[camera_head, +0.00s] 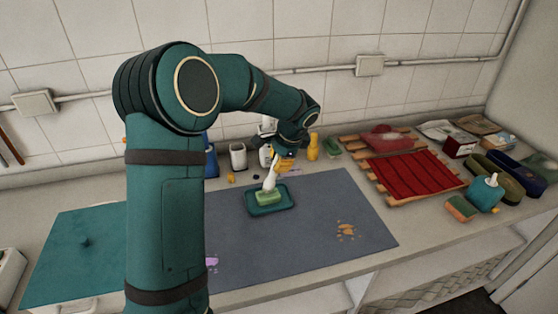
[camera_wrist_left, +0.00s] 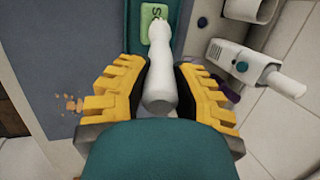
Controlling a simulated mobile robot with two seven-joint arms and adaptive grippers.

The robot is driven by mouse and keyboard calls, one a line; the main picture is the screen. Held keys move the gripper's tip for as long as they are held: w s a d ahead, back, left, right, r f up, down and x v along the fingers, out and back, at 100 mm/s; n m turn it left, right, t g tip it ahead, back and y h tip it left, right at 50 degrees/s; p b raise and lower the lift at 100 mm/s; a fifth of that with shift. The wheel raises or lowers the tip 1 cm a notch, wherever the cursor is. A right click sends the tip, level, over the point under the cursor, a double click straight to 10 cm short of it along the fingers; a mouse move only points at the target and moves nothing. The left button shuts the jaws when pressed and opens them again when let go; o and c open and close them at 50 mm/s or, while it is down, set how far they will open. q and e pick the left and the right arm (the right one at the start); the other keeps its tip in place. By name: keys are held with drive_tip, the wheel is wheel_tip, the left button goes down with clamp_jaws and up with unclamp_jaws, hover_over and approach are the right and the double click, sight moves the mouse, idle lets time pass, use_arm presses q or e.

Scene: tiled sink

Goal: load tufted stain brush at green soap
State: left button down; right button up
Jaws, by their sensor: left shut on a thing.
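The green soap (camera_head: 266,198) lies in a dark teal tray (camera_head: 288,206) on the grey mat. My left gripper (camera_head: 280,163) is above the tray, its yellow fingers shut on the white handle of the stain brush (camera_head: 270,182). The brush points down, its lower end at the soap in the head view. In the left wrist view the white brush (camera_wrist_left: 160,70) runs between my fingers (camera_wrist_left: 160,88) toward the soap (camera_wrist_left: 153,13). The bristles are hidden, so I cannot tell whether they touch the soap. My right gripper is not in view.
The grey mat (camera_head: 320,215) carries an orange stain (camera_head: 346,230) and purple marks (camera_head: 211,262). Bottles, including a yellow one (camera_head: 313,147), and a white cup (camera_head: 238,156) stand behind. A red cloth (camera_head: 412,174) lies on a wooden rack to the right.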

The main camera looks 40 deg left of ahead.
use_arm(q)
drive_tip(key=shift+f+b, duration=0.4)
drive_tip(key=shift+f, duration=0.25)
idle(1.5)
drive_tip(key=shift+r+p, duration=2.85)
drive_tip(key=shift+r, duration=0.75)
drive_tip(key=shift+s+f, duration=0.1)
drive_tip(key=shift+f, duration=0.05)
